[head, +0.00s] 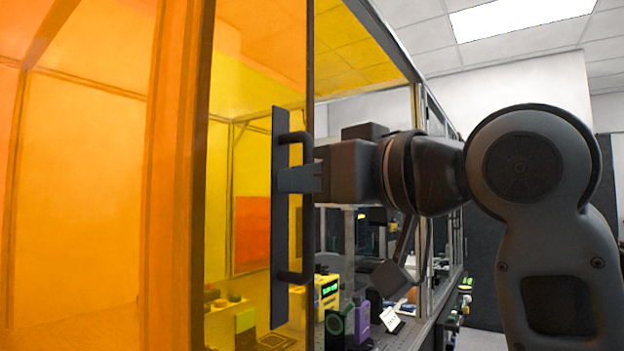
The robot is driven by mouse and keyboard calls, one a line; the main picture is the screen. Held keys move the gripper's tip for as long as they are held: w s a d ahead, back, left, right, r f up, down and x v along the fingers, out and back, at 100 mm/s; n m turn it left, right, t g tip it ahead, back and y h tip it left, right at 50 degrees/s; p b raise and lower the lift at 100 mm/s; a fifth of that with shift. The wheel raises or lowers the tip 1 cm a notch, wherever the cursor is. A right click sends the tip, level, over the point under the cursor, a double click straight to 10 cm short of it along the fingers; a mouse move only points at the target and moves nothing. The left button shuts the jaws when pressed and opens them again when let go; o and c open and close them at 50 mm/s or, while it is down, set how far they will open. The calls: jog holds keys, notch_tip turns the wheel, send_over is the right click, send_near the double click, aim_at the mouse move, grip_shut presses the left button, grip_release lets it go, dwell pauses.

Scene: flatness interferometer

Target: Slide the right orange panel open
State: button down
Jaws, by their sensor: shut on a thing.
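The right orange panel (258,60) is a translucent sheet in the middle of the head view. It carries a long dark upright plate (280,230) with a black bar handle (307,235). My gripper (300,179) reaches in from the right and is shut on the upper part of this handle. The fingers partly cover the bar, so their exact contact is hidden. To the right of the panel's dark edge there is an opening into the enclosure.
Another orange panel (80,180) fills the left. Inside the opening stand several small devices, among them a yellow box (327,292) and a purple one (362,315). A metal frame post (419,150) rises behind my arm.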

jog(key=c, duration=1.2)
grip_release()
jog(key=shift+b+v, duration=0.55)
jog(key=shift+v, duration=3.35)
